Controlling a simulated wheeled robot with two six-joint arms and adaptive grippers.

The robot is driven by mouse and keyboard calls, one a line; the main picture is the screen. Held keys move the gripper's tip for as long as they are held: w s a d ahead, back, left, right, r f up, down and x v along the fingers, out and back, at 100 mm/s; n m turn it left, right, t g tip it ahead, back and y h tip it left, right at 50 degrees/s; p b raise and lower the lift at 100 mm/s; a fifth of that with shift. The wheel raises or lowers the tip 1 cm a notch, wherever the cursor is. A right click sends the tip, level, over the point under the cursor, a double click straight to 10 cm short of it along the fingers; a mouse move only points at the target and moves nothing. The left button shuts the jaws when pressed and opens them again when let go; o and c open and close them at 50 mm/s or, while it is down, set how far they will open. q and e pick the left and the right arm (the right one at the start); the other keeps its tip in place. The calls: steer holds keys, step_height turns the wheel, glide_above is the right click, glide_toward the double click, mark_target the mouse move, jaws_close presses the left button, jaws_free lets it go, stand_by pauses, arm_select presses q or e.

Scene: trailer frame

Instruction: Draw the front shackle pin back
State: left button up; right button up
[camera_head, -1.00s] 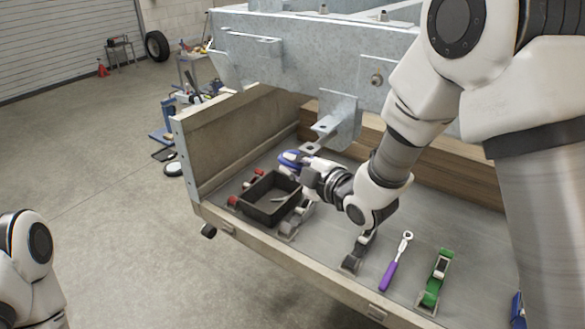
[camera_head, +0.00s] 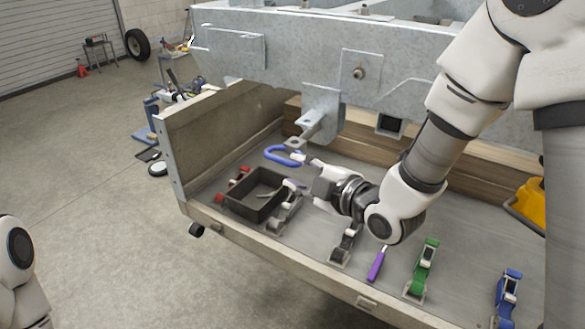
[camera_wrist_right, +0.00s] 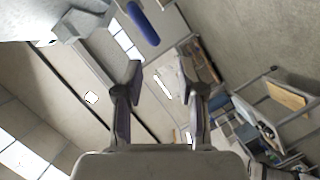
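The blue shackle (camera_head: 277,158) is at the low end of the grey bracket (camera_head: 318,118) on the trailer frame. Its rounded bow points left, and its blue edge also shows at the top of the right wrist view (camera_wrist_right: 143,23). The pin is too small to make out clearly. My right gripper (camera_head: 296,172) is just right of and in front of the shackle. In the right wrist view its two fingers (camera_wrist_right: 160,78) stand apart with nothing between them. My left arm shows at the lower left edge, with its gripper out of view.
Below the shackle, a dark open tray (camera_head: 234,207) sits on the trailer bed. A purple-handled tool (camera_head: 376,265), a green ratchet strap (camera_head: 424,268) and a blue one (camera_head: 507,297) lie to the right. A wooden side board (camera_head: 220,124) stands at the left.

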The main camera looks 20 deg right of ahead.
mark_target(284, 162)
steer(key=shift+w, duration=0.1)
steer(key=shift+w+d+f+p, duration=0.1)
steer(key=shift+w+d+p, duration=0.1)
steer(key=shift+w+p, duration=0.3)
steer(key=shift+w+d+f+p, duration=0.1)
steer(key=shift+w+d+p, duration=0.15)
steer(key=shift+w, duration=0.45)
steer(key=p+x, duration=0.1)
steer(key=x, duration=0.2)
steer(key=a+p+x, duration=0.1)
steer(key=x, duration=0.2)
steer(key=shift+s+r, duration=0.15)
steer(key=shift+d, duration=0.35)
arm_select(q)
steer(key=r, duration=0.3)
steer(key=shift+w+d+r, duration=0.15)
steer(key=shift+d, duration=0.15)
arm_select(e)
steer(key=shift+a, duration=0.15)
jaws_close()
